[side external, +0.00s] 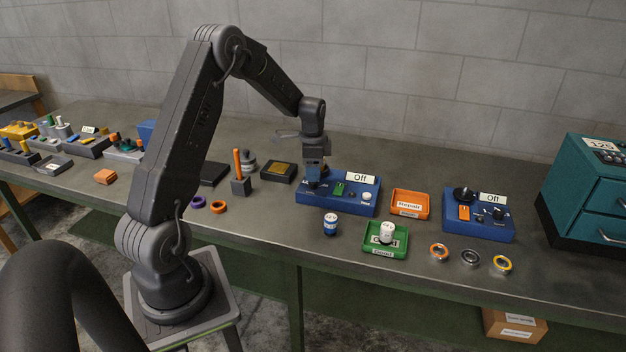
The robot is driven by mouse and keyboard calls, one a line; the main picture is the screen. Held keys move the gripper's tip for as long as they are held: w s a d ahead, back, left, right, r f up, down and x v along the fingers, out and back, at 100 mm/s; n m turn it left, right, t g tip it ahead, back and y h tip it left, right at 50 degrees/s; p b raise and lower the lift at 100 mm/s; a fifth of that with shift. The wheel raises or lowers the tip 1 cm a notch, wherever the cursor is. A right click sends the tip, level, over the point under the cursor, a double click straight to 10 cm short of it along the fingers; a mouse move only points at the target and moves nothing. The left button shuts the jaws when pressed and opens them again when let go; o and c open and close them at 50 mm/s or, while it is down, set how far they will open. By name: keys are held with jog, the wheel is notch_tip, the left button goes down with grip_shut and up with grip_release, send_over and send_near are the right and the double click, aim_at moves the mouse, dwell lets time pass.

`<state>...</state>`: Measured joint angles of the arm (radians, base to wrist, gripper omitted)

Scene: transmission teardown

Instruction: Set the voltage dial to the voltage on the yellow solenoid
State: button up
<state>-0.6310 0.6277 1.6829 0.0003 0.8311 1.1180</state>
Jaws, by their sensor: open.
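A blue test box (340,203) with a display reading "Off" stands on the bench in the middle. A second blue test box (480,227) to its right also reads "Off" and has a round black part (463,194) on top. I cannot tell which control is the voltage dial. My gripper (315,185) is open, pointing down at the left end of the first box. It hides what is under it, and contact cannot be told.
The white cylinder stands in a green tray (370,249). An orange "Repair" tray (425,207) lies between the boxes. Several rings, including a yellow one (502,265), lie at the front right. A teal cabinet (580,190) stands far right; several fixtures (85,146) fill the left.

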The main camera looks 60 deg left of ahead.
aim_at(313, 184)
jog(key=shift+f, duration=1.9)
jog(key=shift+c, duration=0.3)
jog(key=c, duration=0.9)
jog(key=shift+o, duration=0.2)
jog(key=shift+n, duration=0.4)
jog(key=n, duration=1.1)
